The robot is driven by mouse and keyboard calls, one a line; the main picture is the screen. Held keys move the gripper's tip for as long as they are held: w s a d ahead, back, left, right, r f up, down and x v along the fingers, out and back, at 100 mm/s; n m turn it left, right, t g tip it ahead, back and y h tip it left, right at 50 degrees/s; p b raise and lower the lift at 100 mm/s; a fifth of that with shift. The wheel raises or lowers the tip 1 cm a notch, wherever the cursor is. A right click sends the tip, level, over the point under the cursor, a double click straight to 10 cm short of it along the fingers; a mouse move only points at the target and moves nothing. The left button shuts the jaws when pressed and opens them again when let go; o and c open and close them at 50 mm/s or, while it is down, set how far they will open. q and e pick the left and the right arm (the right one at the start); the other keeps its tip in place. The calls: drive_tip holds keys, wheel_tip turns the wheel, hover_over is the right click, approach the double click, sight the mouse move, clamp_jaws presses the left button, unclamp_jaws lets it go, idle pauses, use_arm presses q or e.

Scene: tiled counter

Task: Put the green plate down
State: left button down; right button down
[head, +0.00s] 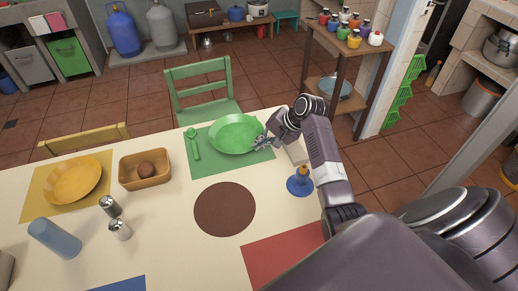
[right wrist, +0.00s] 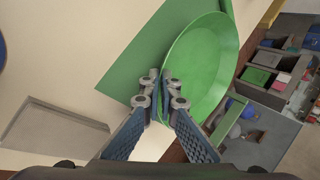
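The green plate (head: 236,133) is over the green placemat (head: 230,164) at the far side of the table, in front of the green chair. It also shows in the right wrist view (right wrist: 205,65), where it looks slightly tilted by perspective. I cannot tell whether its base touches the mat. My right gripper (head: 262,143) is at the plate's right rim. In the right wrist view its two fingers (right wrist: 160,92) are closed together on the rim edge. My left gripper is not in view.
A green utensil (head: 193,144) lies left of the plate. A blue candle holder (head: 300,183) stands near my right arm. A brown round mat (head: 225,209), a basket (head: 145,169), two shakers (head: 119,229) and a yellow plate (head: 73,181) are on the table. The green chair (head: 203,88) stands behind.

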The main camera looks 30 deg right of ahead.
drive_tip(key=shift+f, duration=1.4)
drive_tip(key=shift+f, duration=0.15)
drive_tip(key=c, duration=2.4)
unclamp_jaws()
drive_tip(key=v, duration=1.2)
